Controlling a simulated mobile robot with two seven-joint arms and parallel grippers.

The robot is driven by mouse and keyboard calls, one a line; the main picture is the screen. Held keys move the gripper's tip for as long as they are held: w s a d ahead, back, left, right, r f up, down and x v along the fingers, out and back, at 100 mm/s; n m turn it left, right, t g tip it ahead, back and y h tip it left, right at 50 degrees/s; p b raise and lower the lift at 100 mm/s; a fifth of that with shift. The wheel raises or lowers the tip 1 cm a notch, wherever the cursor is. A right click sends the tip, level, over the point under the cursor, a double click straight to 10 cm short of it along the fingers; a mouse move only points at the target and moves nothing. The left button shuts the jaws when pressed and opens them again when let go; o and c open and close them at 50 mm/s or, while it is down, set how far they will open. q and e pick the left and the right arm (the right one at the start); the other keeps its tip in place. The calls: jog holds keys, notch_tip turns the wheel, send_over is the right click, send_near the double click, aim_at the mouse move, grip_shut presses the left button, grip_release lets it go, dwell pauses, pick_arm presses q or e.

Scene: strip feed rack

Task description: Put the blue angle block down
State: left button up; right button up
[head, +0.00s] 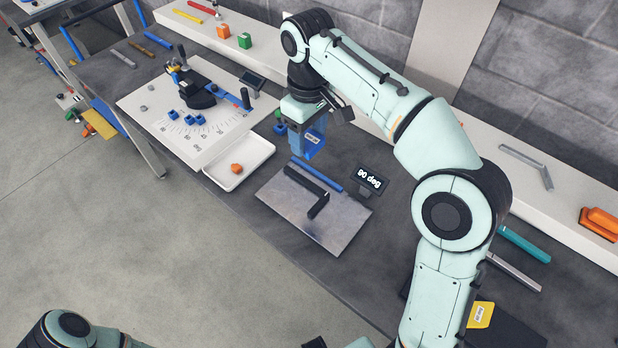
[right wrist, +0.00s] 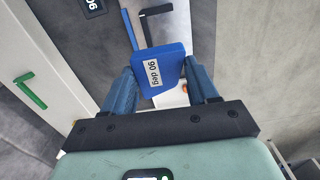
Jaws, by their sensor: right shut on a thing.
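The blue angle block (head: 316,139), labelled "90 deg", is in the right gripper (head: 303,146), above the dark bench. In the right wrist view the block (right wrist: 168,58) sits between the two blue fingers of the gripper (right wrist: 163,92), its label facing the camera. Below and nearer in the head view lies a grey metal plate (head: 328,235) with a black L-shaped square (head: 318,206) on it and a blue strip (head: 317,172) along its far edge. A black "90 deg" sign (head: 371,179) stands at its right. The left gripper is not visible.
A white board (head: 205,143) with angle marks, small blue blocks and a blue-handled tool lies left. A white tray (head: 250,163) holds an orange piece (head: 237,168). A long pale shelf (head: 574,222) runs along the wall. Dark bench is bare just right of the plate.

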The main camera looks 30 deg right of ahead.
jog(key=shift+w+d+r, duration=0.1)
jog(key=shift+d+r, duration=0.05)
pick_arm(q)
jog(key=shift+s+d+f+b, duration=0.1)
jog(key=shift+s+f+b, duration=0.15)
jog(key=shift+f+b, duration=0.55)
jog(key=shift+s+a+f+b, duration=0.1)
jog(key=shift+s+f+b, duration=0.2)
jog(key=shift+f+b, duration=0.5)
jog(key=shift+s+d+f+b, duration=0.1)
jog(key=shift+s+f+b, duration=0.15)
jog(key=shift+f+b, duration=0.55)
pick_arm(e)
jog(key=shift+f, duration=9.8)
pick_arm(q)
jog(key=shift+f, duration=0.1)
pick_arm(e)
jog(key=shift+f, duration=0.4)
jog(key=o, duration=1.1)
jog(key=shift+c, duration=0.2)
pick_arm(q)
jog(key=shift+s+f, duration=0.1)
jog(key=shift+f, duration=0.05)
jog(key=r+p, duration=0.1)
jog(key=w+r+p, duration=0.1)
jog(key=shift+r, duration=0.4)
pick_arm(e)
notch_tip(320, 180, up, 13)
